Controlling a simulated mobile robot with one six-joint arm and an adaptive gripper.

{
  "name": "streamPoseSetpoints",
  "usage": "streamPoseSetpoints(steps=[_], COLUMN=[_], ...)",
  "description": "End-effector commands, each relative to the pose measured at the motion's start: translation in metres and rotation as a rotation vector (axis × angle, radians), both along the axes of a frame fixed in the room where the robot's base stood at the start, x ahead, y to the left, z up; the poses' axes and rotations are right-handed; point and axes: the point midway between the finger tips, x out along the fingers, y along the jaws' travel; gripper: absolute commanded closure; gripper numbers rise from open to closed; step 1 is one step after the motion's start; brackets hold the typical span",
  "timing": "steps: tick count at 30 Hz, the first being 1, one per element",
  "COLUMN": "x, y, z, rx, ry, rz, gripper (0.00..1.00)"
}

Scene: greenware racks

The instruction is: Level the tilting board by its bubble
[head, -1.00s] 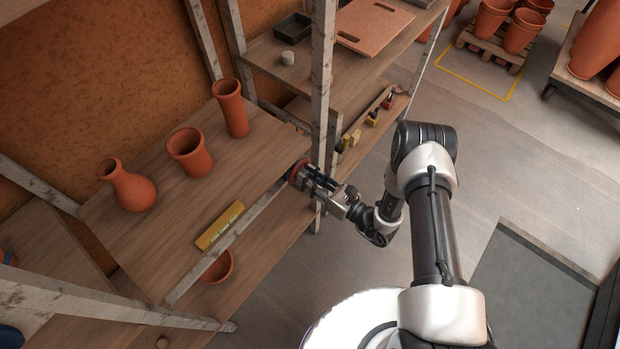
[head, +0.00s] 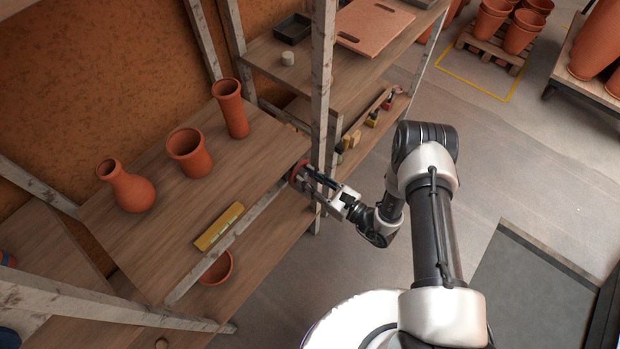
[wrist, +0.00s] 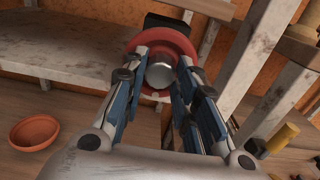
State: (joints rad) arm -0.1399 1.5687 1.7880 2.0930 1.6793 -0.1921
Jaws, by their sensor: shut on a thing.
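The wooden tilting board (head: 165,240) carries a yellow level (head: 219,227) near its front edge. The level's greenish vial shows, but the bubble's place is too small to read. A red round knob (head: 298,170) sits by the board's right front corner. My gripper (head: 312,180) is shut on this red knob from the right. In the wrist view, the knob (wrist: 185,42) shows as a red ring with a metal hub (wrist: 160,73) between the fingertips. The fingers hide part of the knob.
A round vase (head: 130,190), a cup-like pot (head: 189,155) and a tall pot (head: 231,108) stand on the board. A bowl (head: 217,268) sits on the shelf below. A pale post (head: 322,85) rises close behind my gripper.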

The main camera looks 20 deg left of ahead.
Motion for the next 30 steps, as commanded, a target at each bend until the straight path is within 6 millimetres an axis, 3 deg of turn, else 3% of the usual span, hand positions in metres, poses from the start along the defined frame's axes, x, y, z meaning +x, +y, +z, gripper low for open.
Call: streamPoseSetpoints(steps=[1, 2, 10, 22, 30], x=[0.000, 0.000, 0.000, -0.002, -0.020], y=[0.000, 0.000, 0.000, -0.007, -0.056], z=[0.000, 0.000, 0.000, 0.000, 0.000], rx=[0.000, 0.000, 0.000, 0.000, 0.001], ry=[0.001, 0.001, 0.001, 0.002, 0.004], rz=[0.000, 0.000, 0.000, -0.002, -0.009], gripper=[0.97, 0.71, 0.53, 0.53, 0.53])
